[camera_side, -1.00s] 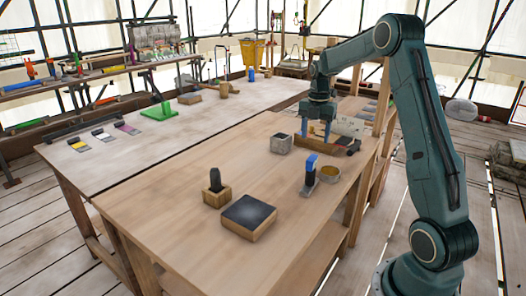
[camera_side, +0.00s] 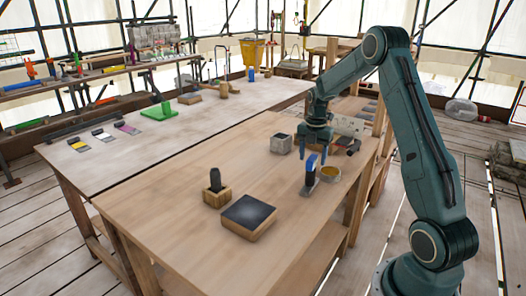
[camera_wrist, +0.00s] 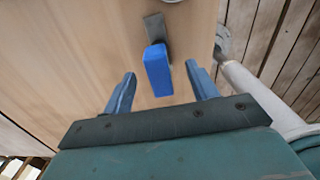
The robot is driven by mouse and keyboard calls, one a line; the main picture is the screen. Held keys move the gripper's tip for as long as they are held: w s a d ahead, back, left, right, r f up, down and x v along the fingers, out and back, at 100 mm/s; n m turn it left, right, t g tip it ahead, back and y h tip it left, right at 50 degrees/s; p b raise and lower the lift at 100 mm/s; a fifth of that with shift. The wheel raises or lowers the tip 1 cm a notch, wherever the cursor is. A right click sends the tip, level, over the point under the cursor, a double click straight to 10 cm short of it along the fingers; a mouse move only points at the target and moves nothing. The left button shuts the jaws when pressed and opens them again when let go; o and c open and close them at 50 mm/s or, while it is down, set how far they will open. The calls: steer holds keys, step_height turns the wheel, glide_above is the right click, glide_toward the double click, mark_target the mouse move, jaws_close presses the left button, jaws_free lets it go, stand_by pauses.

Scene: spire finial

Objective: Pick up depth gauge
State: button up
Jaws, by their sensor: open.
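A tool with a blue upper part and a grey metal plate (camera_side: 311,171) stands on the wooden table, and I take it to be the depth gauge. In the wrist view its blue part (camera_wrist: 158,72) lies in the space between my two fingers, with the dark plate beyond it. My gripper (camera_side: 315,152) is open and empty, pointing down just above and behind the tool in the side view. In the wrist view my gripper (camera_wrist: 160,73) has its fingers spread on either side of the blue part, with visible gaps.
A grey cube-shaped container (camera_side: 281,144) is behind left. A wooden block with a dark knob (camera_side: 216,194) and a black-topped block (camera_side: 249,216) are nearer the front. The table's middle left is clear.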

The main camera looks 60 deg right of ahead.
steer(key=shift+a+f, duration=0.1)
steer(key=shift+f, duration=1.65)
steer(key=c, duration=1.2)
steer(key=shift+o, duration=0.2)
steer(key=shift+r, duration=0.1)
step_height(320, 180, up, 20)
